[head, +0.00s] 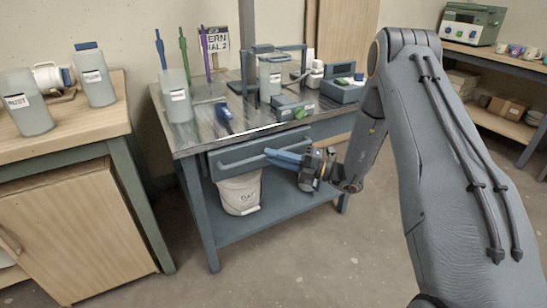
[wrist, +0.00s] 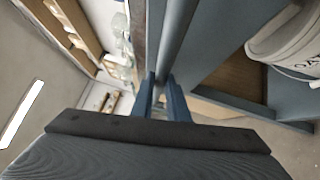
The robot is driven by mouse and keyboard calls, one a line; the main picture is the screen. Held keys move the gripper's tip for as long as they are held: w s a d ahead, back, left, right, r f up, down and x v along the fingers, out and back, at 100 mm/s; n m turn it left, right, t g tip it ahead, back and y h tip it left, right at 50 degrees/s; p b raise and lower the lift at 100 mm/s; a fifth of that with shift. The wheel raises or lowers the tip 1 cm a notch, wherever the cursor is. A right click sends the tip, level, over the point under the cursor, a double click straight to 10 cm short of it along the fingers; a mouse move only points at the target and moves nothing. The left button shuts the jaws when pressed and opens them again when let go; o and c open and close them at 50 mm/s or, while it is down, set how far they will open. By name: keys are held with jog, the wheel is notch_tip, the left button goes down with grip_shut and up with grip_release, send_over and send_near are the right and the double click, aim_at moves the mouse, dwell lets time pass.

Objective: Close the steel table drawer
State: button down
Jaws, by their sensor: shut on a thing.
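The steel table (head: 180,140) stands in the middle of the head view. Its blue-grey drawer (head: 235,146) sits under the front edge of the top, with a long bar handle (head: 232,163) across its front. The drawer looks at or close to the table's edge; I cannot tell whether a small gap is left. My gripper (head: 270,155) is at the right part of the handle, its blue fingers shut on the bar. In the wrist view the handle (wrist: 179,40) runs down between the two fingertips (wrist: 162,82). The drawer's inside is hidden.
A white bucket (head: 240,193) stands on the table's lower shelf, below the drawer. Jars, brushes and devices crowd the tabletop. A wooden cabinet (head: 75,230) stands close at left, and a shelf unit (head: 500,62) at right. The floor in front is clear.

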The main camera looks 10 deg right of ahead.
jog(key=w, duration=0.1)
jog(key=w+a+b, duration=0.1)
jog(key=w, duration=0.2)
jog(key=shift+w+a, duration=0.15)
jog(key=shift+a, duration=0.15)
jog(key=shift+r, duration=0.1)
jog(key=c, duration=1.7)
grip_release()
jog(key=shift+a, duration=0.15)
jog(key=shift+c, duration=0.2)
jog(key=v, duration=0.8)
jog(key=shift+a, duration=0.1)
